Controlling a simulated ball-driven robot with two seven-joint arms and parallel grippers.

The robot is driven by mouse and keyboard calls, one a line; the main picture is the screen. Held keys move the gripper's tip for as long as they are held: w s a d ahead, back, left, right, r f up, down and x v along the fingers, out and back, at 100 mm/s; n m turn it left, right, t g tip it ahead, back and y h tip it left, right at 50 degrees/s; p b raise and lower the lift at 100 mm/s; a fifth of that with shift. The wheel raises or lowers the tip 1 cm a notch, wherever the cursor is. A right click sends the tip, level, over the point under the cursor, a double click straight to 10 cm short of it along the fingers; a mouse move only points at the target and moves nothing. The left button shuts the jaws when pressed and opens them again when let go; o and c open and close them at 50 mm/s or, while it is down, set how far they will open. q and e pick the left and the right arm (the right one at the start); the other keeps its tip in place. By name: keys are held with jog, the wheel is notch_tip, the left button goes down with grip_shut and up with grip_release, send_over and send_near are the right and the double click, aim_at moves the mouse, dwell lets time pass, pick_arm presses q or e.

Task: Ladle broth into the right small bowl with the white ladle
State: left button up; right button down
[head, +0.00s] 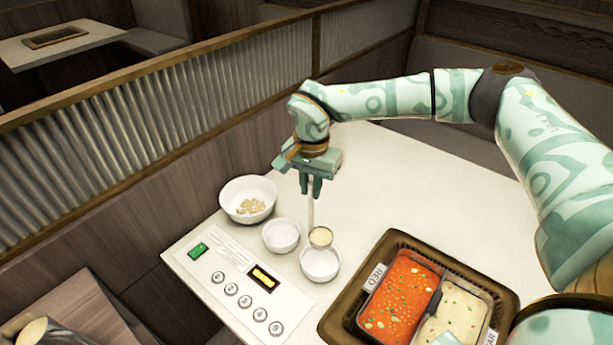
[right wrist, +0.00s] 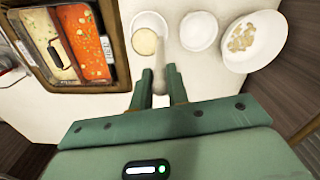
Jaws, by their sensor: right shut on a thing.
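The white ladle (head: 311,211) hangs from my right gripper (head: 311,190), which is shut on the top of its handle. Its cup (head: 320,236) is level, with a pale cream surface like the white broth. In the head view the cup overlaps the far rim of the right small bowl (head: 320,265). In the right wrist view the cup (right wrist: 145,41) shows over that bowl (right wrist: 151,20); whether they touch is unclear. The bowl's visible inside looks white. The divided pot holds red broth (head: 402,290) and pale broth (head: 455,318). My left gripper is not in view.
The left small bowl (head: 281,235) stands close beside the right one. A larger white bowl (head: 248,199) with pale pieces stands behind it. A dark basket tray (head: 392,240) surrounds the pot. A button panel (head: 240,288) lies at the front. The table's far part is clear.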

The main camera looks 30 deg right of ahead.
aim_at(312, 200)
jog(key=shift+w+d+f+m, duration=0.25)
jog(key=shift+f+m, duration=0.05)
jog(key=shift+f, duration=0.2)
jog(key=shift+f+b, duration=0.6)
jog(key=shift+b, duration=0.15)
notch_tip(312, 200, down, 2)
jog(key=shift+b, duration=0.8)
jog(key=shift+f, duration=0.55)
